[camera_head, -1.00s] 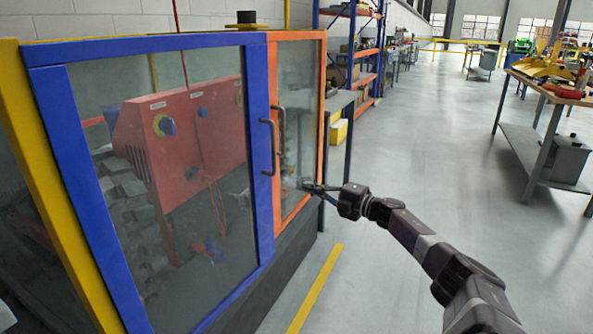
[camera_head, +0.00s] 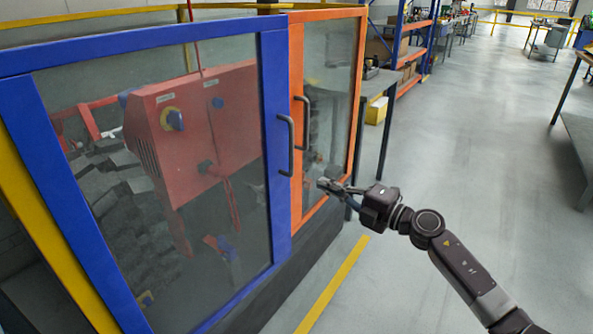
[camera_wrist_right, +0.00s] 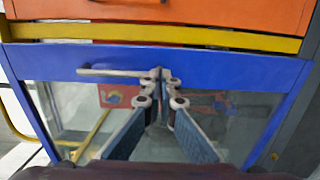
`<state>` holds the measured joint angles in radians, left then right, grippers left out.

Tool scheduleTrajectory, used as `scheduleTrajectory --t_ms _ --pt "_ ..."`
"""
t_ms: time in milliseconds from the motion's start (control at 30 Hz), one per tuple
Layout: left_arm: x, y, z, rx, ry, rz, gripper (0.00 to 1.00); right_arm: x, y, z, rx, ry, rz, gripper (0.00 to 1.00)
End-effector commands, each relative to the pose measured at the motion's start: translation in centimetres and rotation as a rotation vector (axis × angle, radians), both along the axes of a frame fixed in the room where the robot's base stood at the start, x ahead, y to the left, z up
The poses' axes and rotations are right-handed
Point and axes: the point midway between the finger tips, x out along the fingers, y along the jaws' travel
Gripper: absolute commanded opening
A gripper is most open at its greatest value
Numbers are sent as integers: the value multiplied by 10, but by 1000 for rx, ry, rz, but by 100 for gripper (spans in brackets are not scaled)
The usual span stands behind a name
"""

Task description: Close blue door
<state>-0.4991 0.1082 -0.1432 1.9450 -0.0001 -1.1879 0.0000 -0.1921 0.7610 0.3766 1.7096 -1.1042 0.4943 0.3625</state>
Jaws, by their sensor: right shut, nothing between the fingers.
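The blue door (camera_head: 277,150) is a blue-framed glass panel on the left of the cabinet, with a dark vertical handle (camera_head: 286,145) near its right edge. Beside it is the orange-framed door (camera_head: 296,70) with its own handle (camera_head: 302,122). I cannot tell whether the blue door sits flush. My right gripper (camera_head: 328,186) is shut and empty, in front of the lower orange door, right of the blue door. In the right wrist view, the shut fingertips (camera_wrist_right: 161,76) overlap the blue frame (camera_wrist_right: 220,65), right of a bar handle (camera_wrist_right: 112,72); contact is unclear. My left gripper is out of view.
A red machine (camera_head: 200,120) stands behind the glass. A yellow post (camera_head: 45,235) borders the cabinet on the left. A grey side table (camera_head: 372,85) and a rack (camera_head: 415,45) stand behind the gripper. The grey floor (camera_head: 480,180) to the right is open.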

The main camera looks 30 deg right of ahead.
Motion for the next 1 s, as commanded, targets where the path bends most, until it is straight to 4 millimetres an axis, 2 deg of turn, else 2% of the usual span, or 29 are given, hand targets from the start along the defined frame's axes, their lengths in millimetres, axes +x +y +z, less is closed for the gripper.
scheduleTrajectory --t_ms 100,500,733,1000 --pt "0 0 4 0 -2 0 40 21 6 1 0 -3 1 0" --pt "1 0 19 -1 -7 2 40 83 25 0 2 -3 0 0" --pt "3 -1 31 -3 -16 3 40 101 30 0 1 -1 0 0" --pt "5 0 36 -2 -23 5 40 105 32 -1 1 1 1 0"
